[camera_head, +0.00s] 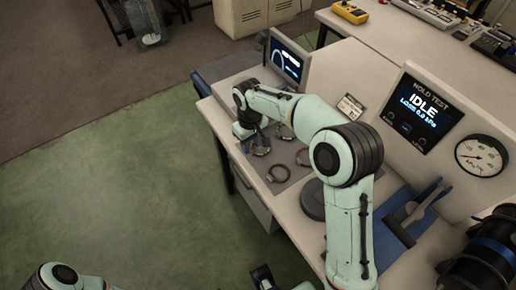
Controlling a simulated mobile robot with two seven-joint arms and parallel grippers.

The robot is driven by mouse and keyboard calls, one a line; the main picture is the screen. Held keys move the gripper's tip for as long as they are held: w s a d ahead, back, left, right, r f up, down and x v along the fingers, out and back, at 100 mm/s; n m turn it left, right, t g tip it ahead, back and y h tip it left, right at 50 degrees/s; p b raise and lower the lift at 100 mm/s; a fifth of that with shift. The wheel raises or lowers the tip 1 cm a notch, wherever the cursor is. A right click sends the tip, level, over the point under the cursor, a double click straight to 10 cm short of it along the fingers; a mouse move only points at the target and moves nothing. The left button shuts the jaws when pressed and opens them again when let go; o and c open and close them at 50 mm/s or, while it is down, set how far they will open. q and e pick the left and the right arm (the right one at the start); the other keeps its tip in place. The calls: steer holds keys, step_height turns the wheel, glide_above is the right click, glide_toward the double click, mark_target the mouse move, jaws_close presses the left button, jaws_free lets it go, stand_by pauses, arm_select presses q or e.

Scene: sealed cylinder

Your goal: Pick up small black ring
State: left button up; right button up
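My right arm reaches across the workbench from the bottom right. Its gripper (260,150) points down over the left part of a dark grey mat (290,186). The fingers are small and dark here, and I cannot tell whether they are open or shut, or whether anything is between them. A dark ring (270,177) lies on the mat just right of and nearer than the gripper. Another dark ring (298,160) lies farther right, partly hidden by my arm. I cannot tell their sizes surely. My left gripper (263,278) seems to show partly at the bottom edge, its fingers unclear.
A screen (287,60) stands behind the gripper. A panel reading IDLE (421,112) and a gauge (481,156) stand at right. A dark round base (313,200), a blue fixture (428,212) and a black cylinder (487,255) are on the bench. Green floor is clear at left.

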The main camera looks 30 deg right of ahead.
step_height(320, 180, down, 2)
steer(key=shift+f, duration=0.15)
jaws_close()
